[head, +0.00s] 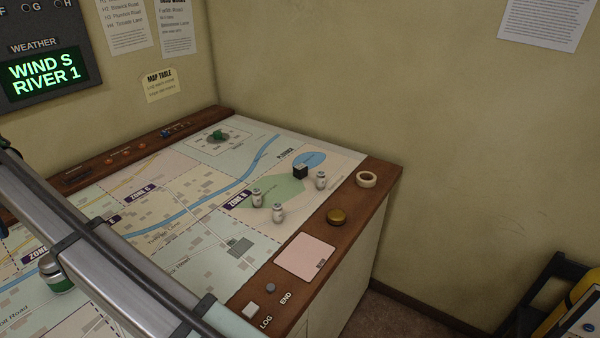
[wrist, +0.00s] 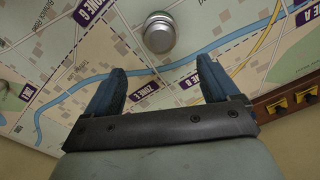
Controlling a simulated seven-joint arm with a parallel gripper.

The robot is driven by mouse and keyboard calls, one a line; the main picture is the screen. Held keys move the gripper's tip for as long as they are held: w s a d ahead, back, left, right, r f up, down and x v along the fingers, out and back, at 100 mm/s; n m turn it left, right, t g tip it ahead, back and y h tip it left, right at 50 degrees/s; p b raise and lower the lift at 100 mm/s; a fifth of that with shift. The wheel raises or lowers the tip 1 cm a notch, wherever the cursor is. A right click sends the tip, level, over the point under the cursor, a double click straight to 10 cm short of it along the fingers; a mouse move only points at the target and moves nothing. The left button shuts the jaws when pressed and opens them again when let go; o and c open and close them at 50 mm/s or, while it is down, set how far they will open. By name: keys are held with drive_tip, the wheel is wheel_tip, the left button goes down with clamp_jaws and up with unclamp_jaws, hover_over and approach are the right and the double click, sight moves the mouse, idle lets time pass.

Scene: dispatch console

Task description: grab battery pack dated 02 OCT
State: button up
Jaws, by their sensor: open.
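I cannot pick out a battery pack in either view, and no 02 OCT date is legible. A small black block (head: 300,172) stands on the map table near the pond at its right end; I cannot tell what it is. Small pale cylinders (head: 257,198) stand around it, with markings too small to read. My gripper (wrist: 160,78) is open and empty over the map in the wrist view, its two blue fingers apart. A round silver-topped object (wrist: 159,34) stands beyond the fingertips, not between them.
The map table (head: 180,250) has a wooden rim with a tape roll (head: 367,180), a brass disc (head: 337,217) and a pink pad (head: 305,257). A black rack (head: 545,290) with something yellow is at lower right.

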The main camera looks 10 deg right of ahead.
drive_tip(key=c, duration=0.3)
drive_tip(key=w+d+m, duration=0.3)
drive_tip(key=w+d, duration=1.2)
drive_tip(key=m, duration=1.2)
hover_over(301, 166)
drive_tip(key=shift+f, duration=2.9)
drive_tip(key=shift+a+f, duration=0.1)
drive_tip(key=shift+f, duration=6.7)
